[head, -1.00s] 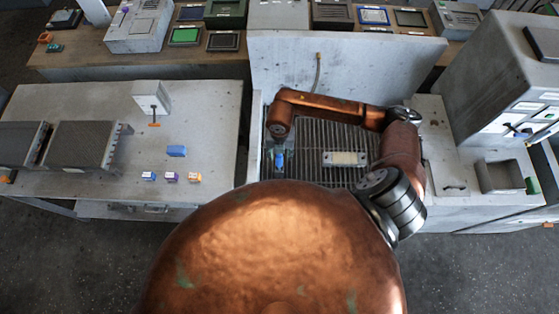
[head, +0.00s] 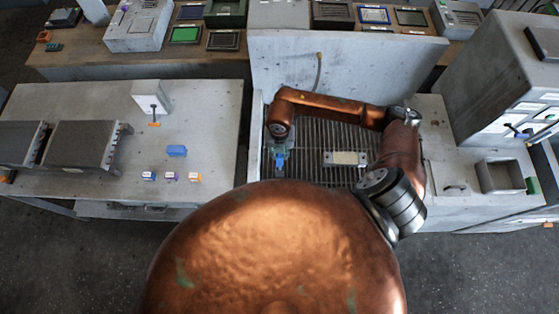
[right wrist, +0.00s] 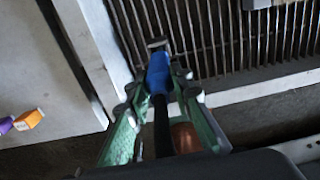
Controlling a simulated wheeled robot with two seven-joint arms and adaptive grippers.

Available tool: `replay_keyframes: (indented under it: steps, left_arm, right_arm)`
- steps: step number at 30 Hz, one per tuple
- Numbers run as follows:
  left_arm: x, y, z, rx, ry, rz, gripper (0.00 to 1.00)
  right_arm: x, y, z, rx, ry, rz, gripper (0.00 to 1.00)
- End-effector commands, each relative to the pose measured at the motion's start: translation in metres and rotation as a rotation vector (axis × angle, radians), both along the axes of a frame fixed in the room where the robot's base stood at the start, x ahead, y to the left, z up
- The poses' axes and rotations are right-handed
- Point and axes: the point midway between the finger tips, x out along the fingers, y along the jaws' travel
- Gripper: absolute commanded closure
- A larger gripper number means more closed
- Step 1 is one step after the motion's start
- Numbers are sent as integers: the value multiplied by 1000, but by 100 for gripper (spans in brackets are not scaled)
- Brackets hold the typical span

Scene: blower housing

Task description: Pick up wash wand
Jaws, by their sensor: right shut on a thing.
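The wash wand shows in the right wrist view as a blue grip (right wrist: 158,74) with a dark shaft (right wrist: 163,128) running back toward the camera. In the head view its blue part (head: 279,165) is small, at the left end of the slatted grate. My right gripper (right wrist: 162,92) has its green fingers on both sides of the wand and is shut on it. In the head view the right gripper (head: 279,148) is mostly hidden under my arm's end. My left gripper is not in view.
The slatted grate (head: 325,140) lies in a grey basin with a tall back panel (head: 350,65). A pale block (head: 345,158) rests on the grate. The left bench (head: 200,115) holds grey housings and small coloured blocks. A grey bin (head: 500,177) stands at right.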

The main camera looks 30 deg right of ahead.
Motion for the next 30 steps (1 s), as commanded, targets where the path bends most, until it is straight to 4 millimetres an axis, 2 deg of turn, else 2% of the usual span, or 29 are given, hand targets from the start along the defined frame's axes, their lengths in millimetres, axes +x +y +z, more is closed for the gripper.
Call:
replay_keyframes:
  steps: [10, 22, 27, 30]
  left_arm:
    - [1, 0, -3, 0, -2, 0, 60]
    - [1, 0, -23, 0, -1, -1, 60]
    - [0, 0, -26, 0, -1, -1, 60]
    - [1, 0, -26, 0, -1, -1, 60]
  right_arm:
    - [2, 0, 7, 0, -4, 0, 100]
    - [1, 0, 79, -1, -5, 1, 100]
    - [1, 0, 97, 0, -1, 0, 100]
    - [1, 0, 101, 1, -2, 0, 100]
